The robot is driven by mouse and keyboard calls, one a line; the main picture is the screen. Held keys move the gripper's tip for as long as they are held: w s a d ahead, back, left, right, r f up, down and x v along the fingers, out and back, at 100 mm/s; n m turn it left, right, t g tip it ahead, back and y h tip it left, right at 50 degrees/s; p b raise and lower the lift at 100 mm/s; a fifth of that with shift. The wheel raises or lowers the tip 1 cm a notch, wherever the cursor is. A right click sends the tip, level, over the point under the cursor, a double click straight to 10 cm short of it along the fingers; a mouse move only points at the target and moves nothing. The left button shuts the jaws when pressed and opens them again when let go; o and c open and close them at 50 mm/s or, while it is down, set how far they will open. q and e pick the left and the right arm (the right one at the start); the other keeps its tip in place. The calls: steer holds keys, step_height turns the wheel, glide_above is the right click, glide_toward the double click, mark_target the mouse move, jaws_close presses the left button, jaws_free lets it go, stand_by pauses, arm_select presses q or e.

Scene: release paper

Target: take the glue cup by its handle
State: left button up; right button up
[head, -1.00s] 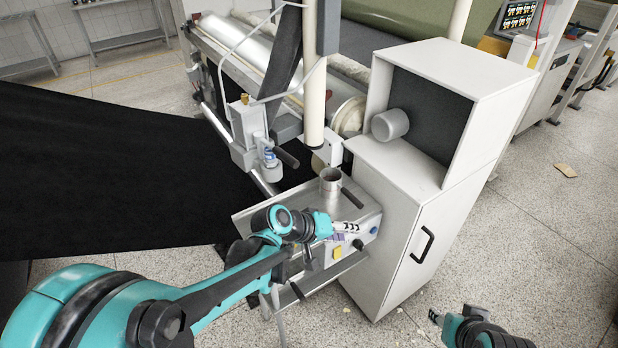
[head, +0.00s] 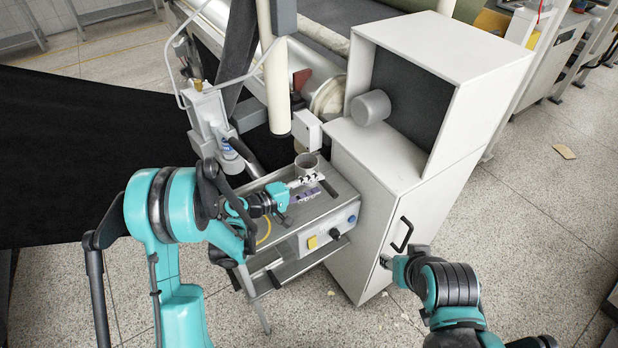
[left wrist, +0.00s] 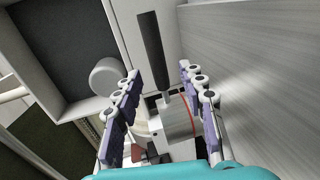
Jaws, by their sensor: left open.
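The glue cup (head: 307,163) is a small grey metal cup on the metal tray-like stand. In the left wrist view the cup (left wrist: 176,122) shows a red line around it. Its straight black handle (left wrist: 151,50) points away from the cup, up the picture. My left gripper (head: 308,184) is at the cup's near side in the head view. In the left wrist view its fingers (left wrist: 160,75) are open, with the cup and handle showing in the gap between them. I see no contact. My right gripper (head: 388,262) is low beside the cabinet; its jaws are too small to read.
The stand (head: 345,207) has a front with a yellow button and knobs. A white cabinet (head: 372,200) with an open upper box and a grey cylinder (head: 371,107) stands close to its right. A machine head with a hose (head: 210,120) and a vertical post (head: 276,85) rise behind.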

mark_target(320, 182)
arm_select(q)
steer(key=b+x, duration=0.1)
steer(key=x, duration=0.2)
steer(key=shift+w+d+f, duration=0.1)
steer(key=shift+w+d, duration=0.1)
steer(key=shift+d, duration=0.05)
steer(key=shift+c, duration=0.2)
jaws_close()
